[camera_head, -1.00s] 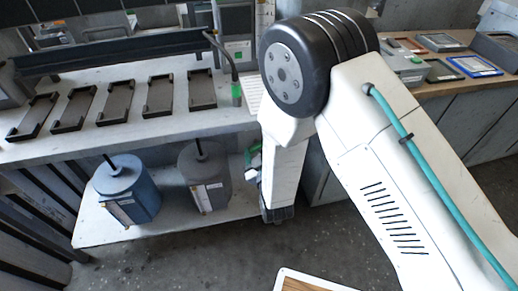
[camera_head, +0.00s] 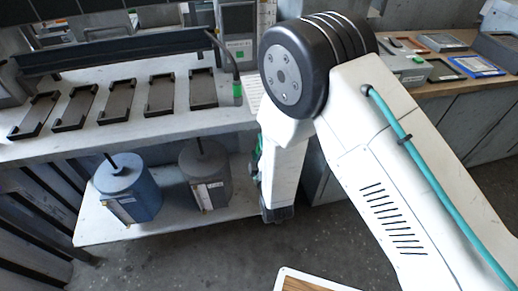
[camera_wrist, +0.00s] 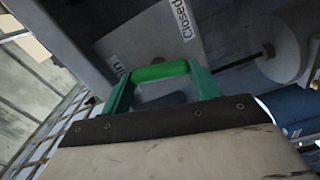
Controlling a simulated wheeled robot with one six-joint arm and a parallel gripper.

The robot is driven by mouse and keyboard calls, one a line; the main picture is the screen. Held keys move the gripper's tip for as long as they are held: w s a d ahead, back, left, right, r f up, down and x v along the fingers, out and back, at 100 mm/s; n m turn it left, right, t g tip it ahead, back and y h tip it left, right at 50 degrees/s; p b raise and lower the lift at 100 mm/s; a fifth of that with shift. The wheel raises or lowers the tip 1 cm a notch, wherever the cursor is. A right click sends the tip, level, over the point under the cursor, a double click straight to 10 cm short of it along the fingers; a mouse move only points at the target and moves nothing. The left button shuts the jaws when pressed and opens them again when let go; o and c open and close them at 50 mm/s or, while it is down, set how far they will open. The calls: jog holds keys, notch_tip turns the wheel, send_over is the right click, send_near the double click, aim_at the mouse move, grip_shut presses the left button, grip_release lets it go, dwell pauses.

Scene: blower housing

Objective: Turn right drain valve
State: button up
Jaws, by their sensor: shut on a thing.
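The green bar-shaped valve handle (camera_wrist: 160,71) lies between the two green fingers of my gripper (camera_wrist: 162,86) in the wrist view. My gripper is shut on it. A white label reading "Closed" (camera_wrist: 181,19) is on the light panel beyond the handle, and a second label, partly cut off, is at its left. In the head view only a green edge of my gripper (camera_head: 256,160) shows beside my white arm. The valve handle is hidden there behind the arm.
A blue canister (camera_head: 127,190) and a grey canister (camera_head: 205,177) stand on the lower shelf left of my arm. Several dark trays (camera_head: 117,101) lie on the shelf above. A bench (camera_head: 470,79) with small frames is at the right. The floor in front is mostly clear.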

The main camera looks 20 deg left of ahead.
jog(key=shift+n, duration=0.4)
jog(key=o, duration=1)
jog(key=v, duration=0.7)
jog(key=shift+s+d, duration=0.25)
jog(key=shift+s, duration=0.05)
jog(key=shift+f, duration=0.1)
